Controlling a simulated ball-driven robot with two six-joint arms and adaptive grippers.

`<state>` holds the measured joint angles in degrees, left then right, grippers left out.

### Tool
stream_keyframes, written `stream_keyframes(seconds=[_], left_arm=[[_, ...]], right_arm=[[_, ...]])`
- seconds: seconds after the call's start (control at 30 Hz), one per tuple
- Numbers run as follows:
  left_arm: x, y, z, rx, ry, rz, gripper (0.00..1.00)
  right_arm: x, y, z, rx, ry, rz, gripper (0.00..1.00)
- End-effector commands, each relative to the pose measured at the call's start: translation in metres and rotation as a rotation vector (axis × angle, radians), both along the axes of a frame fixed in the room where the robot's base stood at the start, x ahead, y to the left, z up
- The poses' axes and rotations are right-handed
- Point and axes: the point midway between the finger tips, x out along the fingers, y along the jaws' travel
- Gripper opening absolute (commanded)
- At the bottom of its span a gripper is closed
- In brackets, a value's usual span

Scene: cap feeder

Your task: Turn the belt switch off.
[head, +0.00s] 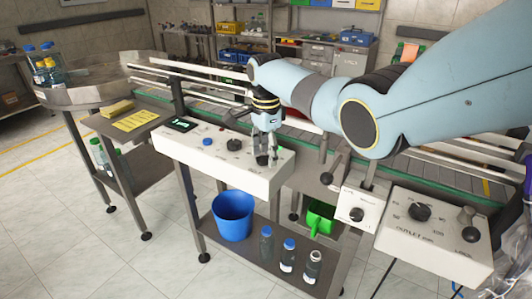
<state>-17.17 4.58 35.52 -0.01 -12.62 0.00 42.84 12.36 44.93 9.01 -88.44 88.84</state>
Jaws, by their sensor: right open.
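The white control panel (180,150) stands on a metal stand in front of the conveyor. My right gripper (265,160) is open and points down at the right part of this panel, right of the black knob. Its fingers hide whatever is between them, and I cannot tell if they touch. The panel lettering is too small to read, so which control is the belt switch cannot be told. My left gripper is out of view.
The conveyor belt (405,165) with white rails runs behind the panel. A small box with a knob (357,213) and an outlet box (430,235) with a knob and lever stand at right. A blue bucket (233,217) and several bottles (288,258) are on the shelf below.

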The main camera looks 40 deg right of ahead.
Motion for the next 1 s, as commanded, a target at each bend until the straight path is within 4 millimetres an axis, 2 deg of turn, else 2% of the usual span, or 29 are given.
stream_keyframes(seconds=[0.27,0.67,1.0], left_arm=[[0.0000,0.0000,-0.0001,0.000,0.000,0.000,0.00],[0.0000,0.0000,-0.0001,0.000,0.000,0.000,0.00],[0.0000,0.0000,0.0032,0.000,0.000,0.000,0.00]], right_arm=[[0.0005,0.0002,-0.0019,0.000,-0.002,0.001,0.52],[0.0003,0.0003,-0.0018,0.000,-0.001,0.001,0.03],[0.0008,0.0002,-0.0011,0.001,-0.001,0.055,0.02]])
